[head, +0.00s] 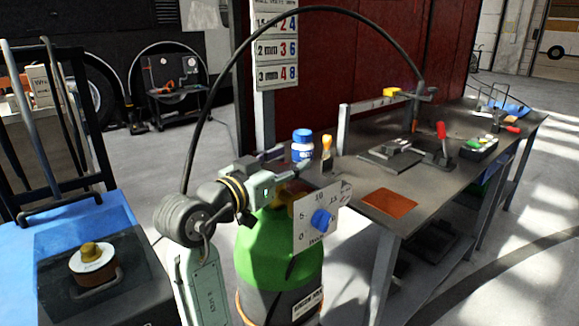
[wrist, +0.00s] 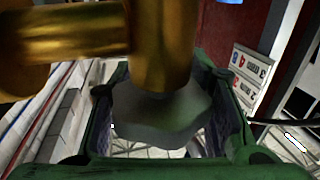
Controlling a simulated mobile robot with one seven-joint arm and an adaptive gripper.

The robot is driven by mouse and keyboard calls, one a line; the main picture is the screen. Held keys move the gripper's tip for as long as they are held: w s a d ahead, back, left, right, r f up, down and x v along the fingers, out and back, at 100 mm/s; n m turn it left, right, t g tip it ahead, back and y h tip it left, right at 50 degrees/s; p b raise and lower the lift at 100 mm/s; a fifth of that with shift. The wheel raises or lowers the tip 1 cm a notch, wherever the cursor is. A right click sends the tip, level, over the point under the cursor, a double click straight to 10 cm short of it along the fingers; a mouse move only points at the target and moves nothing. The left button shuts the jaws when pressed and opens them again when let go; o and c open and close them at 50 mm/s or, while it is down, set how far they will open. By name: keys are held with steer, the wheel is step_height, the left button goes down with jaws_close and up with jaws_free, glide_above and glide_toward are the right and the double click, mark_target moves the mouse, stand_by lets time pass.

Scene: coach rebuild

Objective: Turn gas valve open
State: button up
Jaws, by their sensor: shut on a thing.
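The gas cylinder (head: 262,250) has a green shoulder and a grey lower body and stands upright in the middle of the head view. My gripper (head: 291,166) is above the cylinder top, partly hiding the valve. In the wrist view, its two dark-padded fingers (wrist: 170,122) are on either side of a grey faceted valve knob (wrist: 160,115), shut on it. A brass valve body (wrist: 163,45) with a side stem crosses in front of the knob.
A steel workbench (head: 455,140) extends right of the cylinder, with an orange mat (head: 389,202), clamps and a blue-lidded tub (head: 302,144). A black hose (head: 300,12) arches overhead. A blue cart (head: 110,212) is at left. Floor beyond the bench is open.

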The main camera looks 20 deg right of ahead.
steer(key=shift+w+a+f+n+t+y, duration=0.15)
steer(key=shift+a+n+t+y, duration=0.1)
steer(key=shift+n+t+y, duration=0.45)
steer(key=o, duration=0.9)
steer(key=v, duration=1.2)
steer(key=shift+d+f, duration=0.1)
